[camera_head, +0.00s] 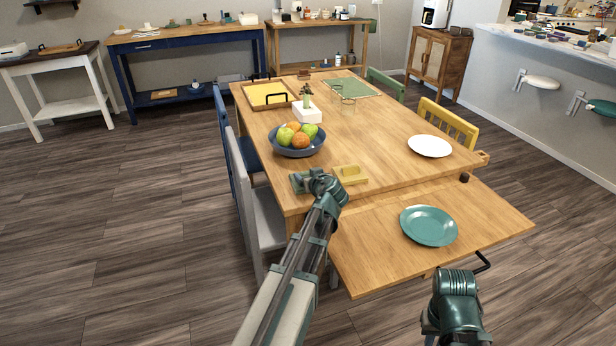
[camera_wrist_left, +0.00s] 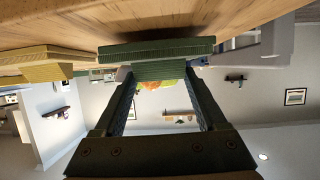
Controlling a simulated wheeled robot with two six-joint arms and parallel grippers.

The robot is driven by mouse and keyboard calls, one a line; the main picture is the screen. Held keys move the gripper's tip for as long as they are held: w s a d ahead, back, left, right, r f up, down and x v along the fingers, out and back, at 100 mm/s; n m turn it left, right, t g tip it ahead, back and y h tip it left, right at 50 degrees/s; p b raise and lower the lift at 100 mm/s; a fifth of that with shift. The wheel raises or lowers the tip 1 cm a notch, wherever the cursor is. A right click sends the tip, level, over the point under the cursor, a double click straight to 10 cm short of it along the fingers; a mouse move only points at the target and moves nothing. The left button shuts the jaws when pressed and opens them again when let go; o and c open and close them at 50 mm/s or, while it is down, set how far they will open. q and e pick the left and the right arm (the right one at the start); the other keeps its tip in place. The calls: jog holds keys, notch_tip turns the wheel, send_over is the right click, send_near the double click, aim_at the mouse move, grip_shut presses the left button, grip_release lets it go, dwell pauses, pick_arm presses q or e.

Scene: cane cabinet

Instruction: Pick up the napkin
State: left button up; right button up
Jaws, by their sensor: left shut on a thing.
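A dark green folded napkin (camera_wrist_left: 155,50) is between the two fingers of my left gripper in the left wrist view. A small part of this napkin (camera_head: 298,184) shows at the left of my left gripper (camera_head: 311,184) in the head view. The gripper is shut on it at the table's near left edge. Whether the napkin touches the table cannot be told. A yellow folded napkin (camera_head: 351,175) lies just right of the gripper, and it also shows in the left wrist view (camera_wrist_left: 45,62). My right gripper is not visible; only part of my right arm shows.
A blue fruit bowl (camera_head: 283,150) stands just behind the gripper on the wooden table (camera_head: 375,155). A white plate (camera_head: 430,146) and a teal plate (camera_head: 429,226) lie to the right. Chairs (camera_head: 262,215) line the left side. The table's middle has free room.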

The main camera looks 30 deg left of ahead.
pick_arm(q)
notch_tip(320, 180, up, 3)
jog(key=shift+f+p, duration=0.2)
jog(key=shift+p, duration=0.75)
jog(key=s+d, duration=0.3)
jog(key=d, duration=0.4)
jog(key=s+d+r+p, duration=0.1)
jog(key=s+d, duration=0.3)
jog(key=d, duration=0.3)
jog(key=shift+d+r, duration=0.15)
jog(key=shift+r, duration=0.05)
jog(key=shift+s, duration=0.1)
